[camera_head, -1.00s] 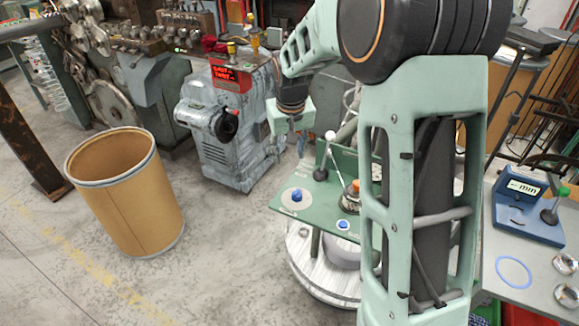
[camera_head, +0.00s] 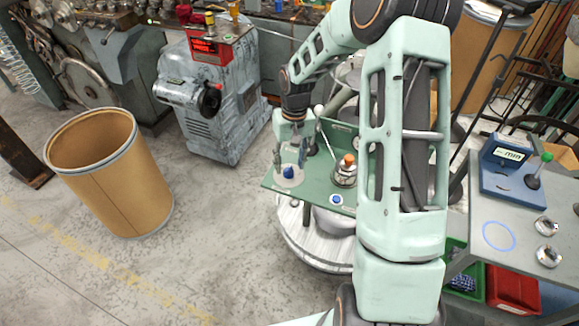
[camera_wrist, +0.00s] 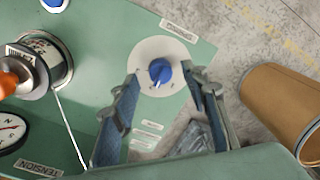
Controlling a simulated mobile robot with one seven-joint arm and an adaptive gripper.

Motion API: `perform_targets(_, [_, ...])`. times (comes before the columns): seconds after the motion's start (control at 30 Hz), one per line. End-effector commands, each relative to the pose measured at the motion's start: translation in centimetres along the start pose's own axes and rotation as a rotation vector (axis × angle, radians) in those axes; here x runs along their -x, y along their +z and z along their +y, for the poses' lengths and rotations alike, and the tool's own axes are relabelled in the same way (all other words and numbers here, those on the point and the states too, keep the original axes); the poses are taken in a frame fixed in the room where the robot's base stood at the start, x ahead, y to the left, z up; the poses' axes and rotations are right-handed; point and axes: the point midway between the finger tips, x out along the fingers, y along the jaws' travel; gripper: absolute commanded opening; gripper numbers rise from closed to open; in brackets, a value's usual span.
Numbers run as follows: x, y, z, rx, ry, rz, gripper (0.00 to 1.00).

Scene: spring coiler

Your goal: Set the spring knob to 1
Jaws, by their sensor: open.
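The blue knob (camera_head: 288,172) sits on a round pale dial plate near the left end of the green panel (camera_head: 312,196). In the wrist view the knob (camera_wrist: 160,71) has a small white mark on it, and a label, too small to read surely, lies beyond the dial. My gripper (camera_head: 290,158) is over the knob, pointing down. In the wrist view its two fingers (camera_wrist: 161,82) are apart, one to each side of the knob, with nothing between them gripped. I cannot tell whether the fingertips reach down to the knob's height.
A second blue button or knob (camera_head: 336,200) sits at the panel's front edge. An orange-topped part (camera_head: 346,168) and a ball-ended lever (camera_head: 325,130) stand to the right of my gripper. A gauge marked TENSION (camera_wrist: 10,130) is at the wrist view's left. A brown drum (camera_head: 110,175) stands on the floor.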

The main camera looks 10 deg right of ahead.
Motion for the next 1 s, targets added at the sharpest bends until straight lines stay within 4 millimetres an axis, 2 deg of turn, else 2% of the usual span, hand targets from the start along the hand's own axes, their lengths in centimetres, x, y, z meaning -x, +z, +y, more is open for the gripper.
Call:
perform_targets(0.1, [-1.5, 0.1, 0.0, 0.001, 0.0, -0.002, 0.41])
perform_targets(0.23, [-2.4, 0.0, 0.0, -0.001, 0.0, 0.0, 0.41])
perform_targets(0.57, [-2.7, 0.0, 0.1, -0.001, 0.001, 0.001, 0.4])
perform_targets(0.9, [-2.7, 0.0, 0.1, 0.0, 0.001, 0.001, 0.03])
perform_targets(1.0, [-2.6, 0.0, 0.1, 0.0, 0.001, 0.001, 0.0])
